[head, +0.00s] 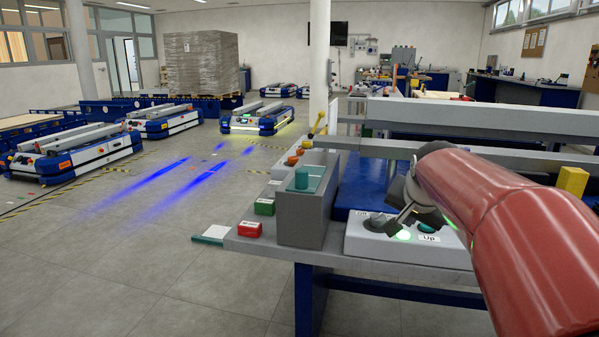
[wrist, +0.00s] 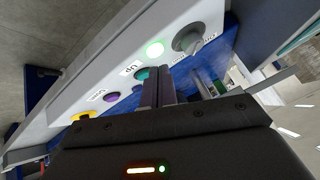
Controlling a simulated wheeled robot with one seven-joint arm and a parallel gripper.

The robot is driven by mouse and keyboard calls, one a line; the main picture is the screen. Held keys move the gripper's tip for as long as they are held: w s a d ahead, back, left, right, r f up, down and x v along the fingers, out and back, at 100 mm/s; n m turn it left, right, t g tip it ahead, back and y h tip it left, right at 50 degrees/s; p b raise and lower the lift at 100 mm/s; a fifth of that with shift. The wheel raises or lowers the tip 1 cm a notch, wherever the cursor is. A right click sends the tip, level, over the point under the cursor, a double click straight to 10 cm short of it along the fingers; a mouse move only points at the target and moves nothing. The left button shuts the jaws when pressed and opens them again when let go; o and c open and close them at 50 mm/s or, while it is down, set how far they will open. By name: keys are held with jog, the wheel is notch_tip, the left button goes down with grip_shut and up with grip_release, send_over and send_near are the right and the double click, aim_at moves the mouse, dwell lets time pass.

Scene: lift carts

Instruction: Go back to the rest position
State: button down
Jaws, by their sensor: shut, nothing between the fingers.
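My red arm reaches in from the right in the head view. My gripper (head: 408,222) is shut and empty, close over a white control box on the workbench. In the wrist view the shut fingers (wrist: 158,88) point at the control panel (wrist: 192,14). Their tips are by the teal button (wrist: 147,73) labelled "Up"; I cannot tell whether they touch it. A lit green lamp (wrist: 154,49), a grey rotary knob (wrist: 187,38), a purple button (wrist: 111,97) and a yellow button (wrist: 84,116) are also on the panel.
A grey rail (head: 470,117) runs behind the panel. Blue-white lift carts (head: 75,152) stand on the floor at left.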

jog(key=s+a+f+n, duration=0.2)
jog(key=s+a+f, duration=0.1)
jog(key=s, duration=0.6)
jog(key=s+a+f+n+g+y, duration=0.1)
jog(key=s+a+f+n, duration=0.2)
jog(key=s+f, duration=0.2)
jog(key=s+a+f+n+g, duration=0.1)
jog(key=s+a+f+n, duration=0.1)
jog(key=s, duration=1)
jog(key=shift+s+a+f+n+y, duration=0.35)
jog(key=shift+a+f, duration=0.2)
jog(key=shift+f, duration=0.35)
dwell(4.5)
